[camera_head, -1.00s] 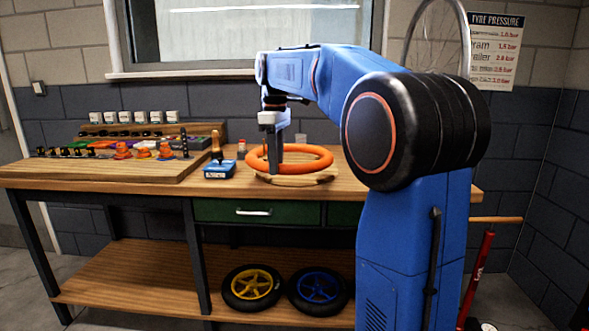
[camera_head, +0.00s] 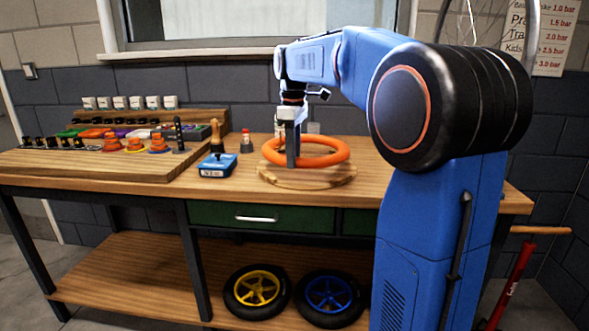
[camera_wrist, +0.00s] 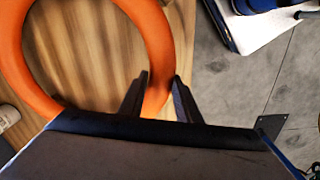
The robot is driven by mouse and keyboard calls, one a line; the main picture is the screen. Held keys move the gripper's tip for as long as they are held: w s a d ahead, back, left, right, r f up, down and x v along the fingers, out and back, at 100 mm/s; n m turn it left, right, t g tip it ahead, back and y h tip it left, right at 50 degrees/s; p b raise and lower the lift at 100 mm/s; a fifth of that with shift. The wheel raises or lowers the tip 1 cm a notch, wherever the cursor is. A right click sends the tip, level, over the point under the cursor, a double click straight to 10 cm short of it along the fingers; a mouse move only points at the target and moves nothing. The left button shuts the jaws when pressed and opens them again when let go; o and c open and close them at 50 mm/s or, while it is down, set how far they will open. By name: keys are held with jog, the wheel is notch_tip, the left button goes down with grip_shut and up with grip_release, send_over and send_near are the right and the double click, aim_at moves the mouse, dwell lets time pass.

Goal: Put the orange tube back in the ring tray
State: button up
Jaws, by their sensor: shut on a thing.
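The orange tube (camera_head: 338,153) is a thick ring, roughly level, over the round wooden ring tray (camera_head: 315,182) on the bench. The tray's front rim shows below the tube; I cannot tell if they touch. My gripper (camera_head: 291,160) points down and is shut on the tube's near left part. In the wrist view, the two fingers of my gripper (camera_wrist: 161,82) straddle the band of the tube (camera_wrist: 152,28). Brown wood shows inside the ring there.
A blue block with a wooden-handled tool (camera_head: 217,165) and a small red-capped bottle (camera_head: 246,142) stand left of the tray. A raised board (camera_head: 95,165) with colourful parts fills the bench's left. Two wheels (camera_head: 257,292) lie on the lower shelf.

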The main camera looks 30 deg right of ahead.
jog(key=shift+f, duration=2.15)
jog(key=o, duration=1.2)
notch_tip(320, 180, up, 12)
jog(key=s+a+f+m+t, duration=0.1)
jog(key=s+a+f+m, duration=0.15)
jog(key=s+f, duration=0.45)
jog(key=s+a+f+m+t, duration=0.1)
jog(key=s+a+f+m, duration=0.2)
jog(key=s, duration=0.7)
jog(key=s+a+f+m+t, duration=0.1)
jog(key=s+a+f, duration=0.1)
jog(key=s+f, duration=0.5)
jog(key=s+a+f+m+t, duration=0.1)
jog(key=s+a+f+m, duration=0.1)
jog(key=s+f, duration=0.5)
notch_tip(320, 180, down, 2)
jog(key=shift+s+f+t, duration=0.25)
jog(key=shift+s+t, duration=0.15)
jog(key=shift+m, duration=0.25)
